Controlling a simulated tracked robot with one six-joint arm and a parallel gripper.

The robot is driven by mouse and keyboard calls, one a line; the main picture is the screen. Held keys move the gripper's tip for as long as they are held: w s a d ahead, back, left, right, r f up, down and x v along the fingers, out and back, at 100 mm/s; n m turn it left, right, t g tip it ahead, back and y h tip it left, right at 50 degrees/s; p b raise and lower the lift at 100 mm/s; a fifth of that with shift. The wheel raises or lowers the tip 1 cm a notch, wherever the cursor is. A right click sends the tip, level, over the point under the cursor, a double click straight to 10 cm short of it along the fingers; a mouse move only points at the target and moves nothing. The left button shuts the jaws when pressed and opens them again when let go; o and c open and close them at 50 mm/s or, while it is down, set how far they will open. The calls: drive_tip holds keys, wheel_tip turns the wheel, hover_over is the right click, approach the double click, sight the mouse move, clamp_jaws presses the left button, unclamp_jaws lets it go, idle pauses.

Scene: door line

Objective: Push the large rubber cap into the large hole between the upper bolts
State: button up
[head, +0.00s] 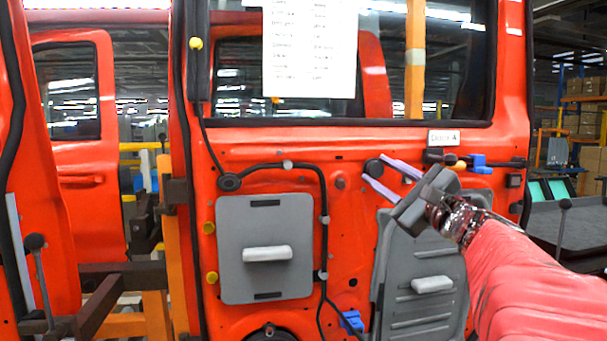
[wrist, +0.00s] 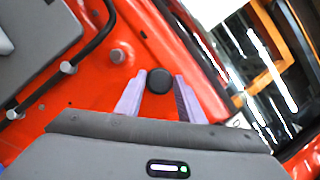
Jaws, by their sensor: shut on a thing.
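A black round rubber cap (head: 374,168) is at the tips of my gripper's lilac fingers, in front of the upper part of the red door (head: 345,225). In the wrist view the cap (wrist: 159,80) sits between the two fingertips, its round face visible. My gripper (wrist: 161,82) is shut on it. I cannot tell whether the cap touches the door.
A grey panel with a white handle (head: 267,253) is left of my gripper, and a second grey panel (head: 420,285) is below it. A black cable (head: 323,190) runs between. Blue and black connectors (head: 478,161) are to the right. A window with a paper sheet (head: 310,50) is above.

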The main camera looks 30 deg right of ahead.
drive_tip(key=o, duration=1.4)
drive_tip(key=shift+c, duration=0.2)
drive_tip(key=shift+s, duration=0.1)
drive_tip(key=v, duration=1.3)
drive_tip(key=shift+s, duration=0.35)
drive_tip(key=shift+f, duration=0.1)
drive_tip(key=v, duration=1.4)
drive_tip(key=shift+w, duration=0.1)
